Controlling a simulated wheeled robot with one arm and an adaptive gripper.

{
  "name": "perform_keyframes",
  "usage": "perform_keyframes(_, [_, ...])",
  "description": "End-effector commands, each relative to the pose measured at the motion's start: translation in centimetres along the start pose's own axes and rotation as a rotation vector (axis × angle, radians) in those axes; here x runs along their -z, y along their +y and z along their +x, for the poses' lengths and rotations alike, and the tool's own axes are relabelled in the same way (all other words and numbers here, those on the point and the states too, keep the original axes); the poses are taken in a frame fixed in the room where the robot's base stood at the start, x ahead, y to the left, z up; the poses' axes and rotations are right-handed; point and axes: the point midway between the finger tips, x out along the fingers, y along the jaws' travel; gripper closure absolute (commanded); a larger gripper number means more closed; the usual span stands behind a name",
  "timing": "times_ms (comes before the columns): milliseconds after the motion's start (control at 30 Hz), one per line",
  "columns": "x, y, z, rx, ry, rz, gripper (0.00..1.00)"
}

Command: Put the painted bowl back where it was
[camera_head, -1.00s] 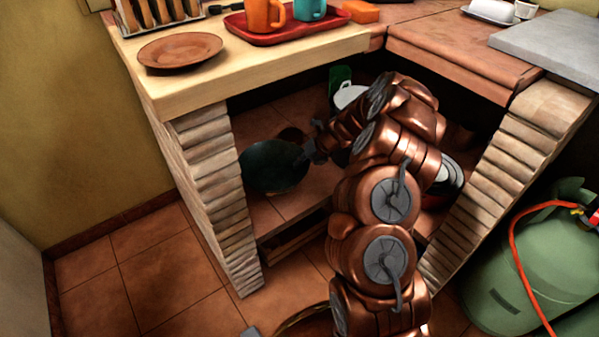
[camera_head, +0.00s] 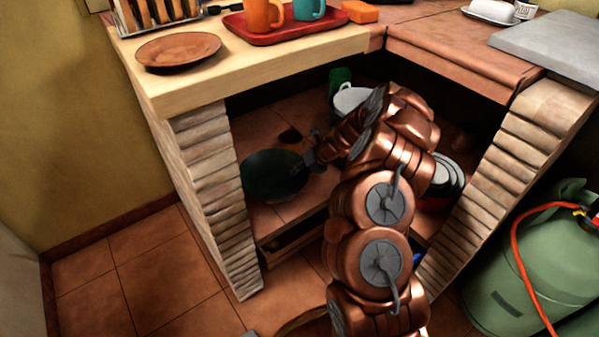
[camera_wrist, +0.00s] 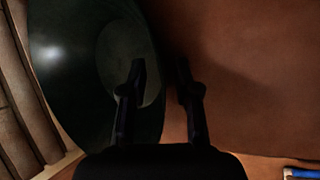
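The painted bowl, which I take to be the dark green bowl (camera_head: 272,178), is in the left part of the lower shelf under the counter. It appears to rest on the shelf (camera_head: 272,214). In the wrist view the bowl (camera_wrist: 75,85) fills the left side, with its inside showing. My gripper (camera_head: 308,157) is at the bowl's right edge. In the wrist view my gripper (camera_wrist: 161,75) has its fingers apart, left finger over the bowl's inside and right finger over bare shelf, with the rim between them. A gap shows between rim and right finger.
Brick pillars (camera_head: 213,190) flank the shelf opening, and the counter slab (camera_head: 270,68) is above my arm. A white pot (camera_head: 350,99), a small brown bowl (camera_head: 290,136) and stacked dishes (camera_head: 447,178) are on the shelf. A green gas cylinder (camera_head: 510,270) stands at right.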

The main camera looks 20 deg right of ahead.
Motion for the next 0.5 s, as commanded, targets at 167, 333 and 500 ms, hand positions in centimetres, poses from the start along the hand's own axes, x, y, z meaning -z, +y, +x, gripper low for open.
perform_keyframes(167, [0.0,0.0,0.0,0.000,0.000,0.000,0.69])
perform_keyframes(333, [-0.2,0.2,-1.5,0.000,-0.002,0.000,0.69])
perform_keyframes(500, [-0.2,0.2,-4.6,0.000,-0.002,0.003,0.69])
